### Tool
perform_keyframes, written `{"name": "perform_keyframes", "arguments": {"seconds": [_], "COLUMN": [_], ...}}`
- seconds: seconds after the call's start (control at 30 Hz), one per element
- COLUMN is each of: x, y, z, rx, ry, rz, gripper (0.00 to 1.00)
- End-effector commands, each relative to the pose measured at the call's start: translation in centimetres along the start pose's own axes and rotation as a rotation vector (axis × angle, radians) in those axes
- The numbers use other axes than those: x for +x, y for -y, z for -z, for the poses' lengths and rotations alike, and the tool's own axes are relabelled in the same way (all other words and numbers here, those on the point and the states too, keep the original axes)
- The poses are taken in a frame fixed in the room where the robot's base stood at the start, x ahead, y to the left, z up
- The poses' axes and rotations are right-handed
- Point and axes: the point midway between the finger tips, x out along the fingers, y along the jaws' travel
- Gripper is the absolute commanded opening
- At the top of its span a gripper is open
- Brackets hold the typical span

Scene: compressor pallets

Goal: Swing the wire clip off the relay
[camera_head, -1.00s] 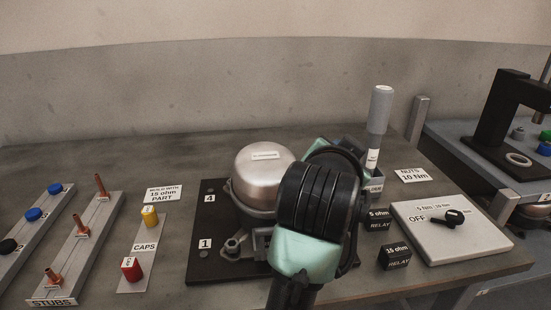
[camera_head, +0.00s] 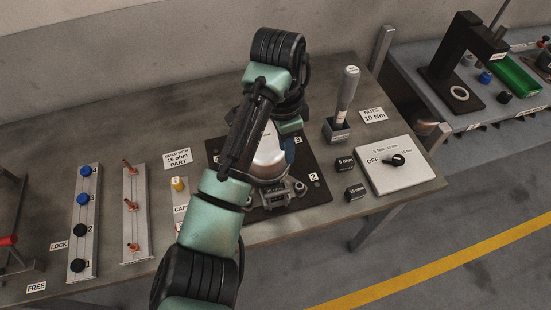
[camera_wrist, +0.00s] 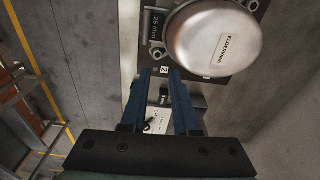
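The compressor, a silver dome (camera_head: 268,158) on a dark pallet plate (camera_head: 312,180), stands in the middle of the bench and is partly hidden by my arm. In the wrist view the dome (camera_wrist: 214,38) is at the upper right. A dark relay (camera_wrist: 153,26) marked 25 ohm sits beside the dome, close to the view's top edge. I cannot make out the wire clip on it. My gripper (camera_wrist: 160,76) has its two blue fingers apart with nothing between them, pointing towards the plate near the number 2 label. In the head view the gripper (camera_head: 290,150) is at the dome's right side.
Right of the plate are two loose relay boxes (camera_head: 344,164), a grey upright tool (camera_head: 346,95) in a holder and a white dial board (camera_head: 390,160). Left are a caps strip (camera_head: 180,205), a stubs rail (camera_head: 135,220) and a rail with blue and black knobs (camera_head: 85,225).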

Motion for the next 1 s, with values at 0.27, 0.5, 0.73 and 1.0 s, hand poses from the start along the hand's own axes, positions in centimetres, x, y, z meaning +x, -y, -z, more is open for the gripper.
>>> {"name": "perform_keyframes", "arguments": {"seconds": [0.27, 0.5, 0.73, 1.0], "x": [-2.3, 0.9, 5.0, 9.3], "y": [-1.5, -2.0, -2.5, -2.9], "z": [-2.6, -2.9, -3.4, -3.7], "rx": [0.025, 0.027, 0.025, 0.025], "ry": [0.084, 0.085, 0.087, 0.086], "rz": [-0.12, -0.128, -0.128, -0.124], "gripper": [0.29, 0.29, 0.29, 0.29]}}
